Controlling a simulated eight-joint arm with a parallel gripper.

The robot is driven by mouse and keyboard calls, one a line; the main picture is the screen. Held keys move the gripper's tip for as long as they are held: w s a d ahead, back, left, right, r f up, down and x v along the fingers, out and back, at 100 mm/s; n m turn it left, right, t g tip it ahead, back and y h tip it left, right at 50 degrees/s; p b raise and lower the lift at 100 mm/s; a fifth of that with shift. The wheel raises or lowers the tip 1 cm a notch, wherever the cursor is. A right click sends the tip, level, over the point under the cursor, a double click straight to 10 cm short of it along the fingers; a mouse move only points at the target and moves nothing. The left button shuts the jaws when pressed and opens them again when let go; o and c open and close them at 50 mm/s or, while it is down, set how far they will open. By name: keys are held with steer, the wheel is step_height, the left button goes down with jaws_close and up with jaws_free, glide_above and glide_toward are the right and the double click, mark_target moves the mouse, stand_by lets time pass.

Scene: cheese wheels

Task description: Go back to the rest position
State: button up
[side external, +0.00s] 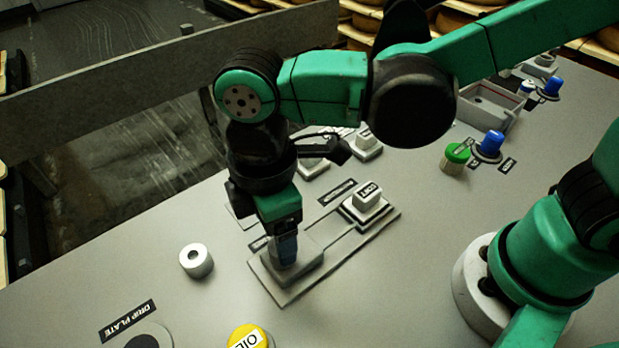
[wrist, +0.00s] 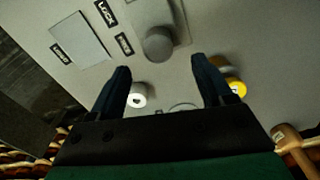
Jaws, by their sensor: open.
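My gripper (side external: 287,252) points down over the near end of a grey rail plate (side external: 284,292) in the side view. Its fingertips are low, at or just above a grey block there; I cannot tell whether they touch it. In the wrist view my gripper (wrist: 160,68) has its two dark fingers spread wide, with nothing held between them. A grey round-topped piece (wrist: 158,44) shows beyond the fingertips. My arm reaches in from the right and is bent, away from its base.
A white ring (side external: 196,260) stands left of the gripper, and a yellow OIL cap (side external: 249,337) is at the front. A labelled grey block (side external: 368,194) sits on the plate's far end. A green cap (side external: 454,160), blue-topped pieces (side external: 490,143) and a grey tray (side external: 488,108) stand right.

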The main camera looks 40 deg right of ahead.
steer(key=w+d+r+m+t, duration=0.2)
steer(key=d+m+t, duration=0.1)
steer(key=d+m, duration=0.5)
steer(key=w+d+r+m+t, duration=0.1)
steer(key=d+m+t, duration=0.3)
steer(key=d, duration=0.9)
steer(key=r+m, duration=0.1)
steer(key=m, duration=0.2)
steer(key=shift+w+r+m, duration=0.15)
steer(key=shift+w+m, duration=0.2)
steer(key=shift+m, duration=0.05)
